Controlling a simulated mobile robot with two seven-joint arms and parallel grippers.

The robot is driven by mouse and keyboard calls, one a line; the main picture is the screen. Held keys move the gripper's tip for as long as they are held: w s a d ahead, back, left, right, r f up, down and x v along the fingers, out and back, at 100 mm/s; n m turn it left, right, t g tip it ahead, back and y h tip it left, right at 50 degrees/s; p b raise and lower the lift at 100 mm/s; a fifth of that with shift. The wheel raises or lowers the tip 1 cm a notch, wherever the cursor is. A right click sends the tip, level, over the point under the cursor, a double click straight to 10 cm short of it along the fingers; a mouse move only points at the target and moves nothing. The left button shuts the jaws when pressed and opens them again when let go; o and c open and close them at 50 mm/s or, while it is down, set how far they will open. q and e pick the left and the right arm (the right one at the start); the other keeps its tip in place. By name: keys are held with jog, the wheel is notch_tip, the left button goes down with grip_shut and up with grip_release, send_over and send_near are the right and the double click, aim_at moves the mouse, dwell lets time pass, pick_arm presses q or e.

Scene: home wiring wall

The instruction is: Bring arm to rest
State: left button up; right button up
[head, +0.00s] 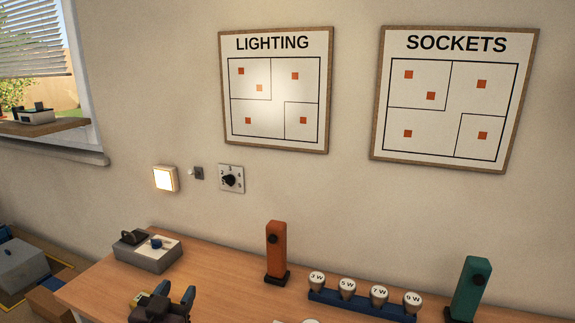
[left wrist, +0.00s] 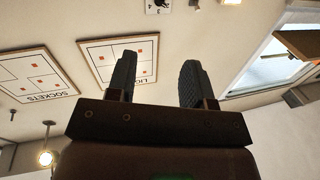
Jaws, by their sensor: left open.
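My left gripper (head: 176,301) is at the bottom of the head view, over the near left part of the wooden workbench (head: 210,268). Its two dark blue fingers stand apart with nothing visible between them. In the left wrist view my left gripper (left wrist: 158,78) is open and empty, with the wall and its boards behind the fingers. My right gripper is not in either view.
A grey box with a black-and-blue top (head: 147,252) sits at the bench's left. An orange post (head: 276,250), a green post (head: 469,287) and a blue rack of labelled bulbs (head: 362,304) stand farther right. A lit lamp (head: 165,179) and dial (head: 231,178) are on the wall.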

pick_arm(q)
jog(key=s+a+f+g+y, duration=0.1)
jog(key=s+a+f+g, duration=0.1)
jog(key=s+f, duration=1)
jog(key=s+a+f+n+g+y, duration=0.1)
jog(key=s+a+f+g, duration=0.2)
jog(key=s+f, duration=1)
jog(key=shift+s+n+g, duration=0.3)
jog(key=shift+s+g, duration=0.15)
jog(key=shift+g, duration=0.65)
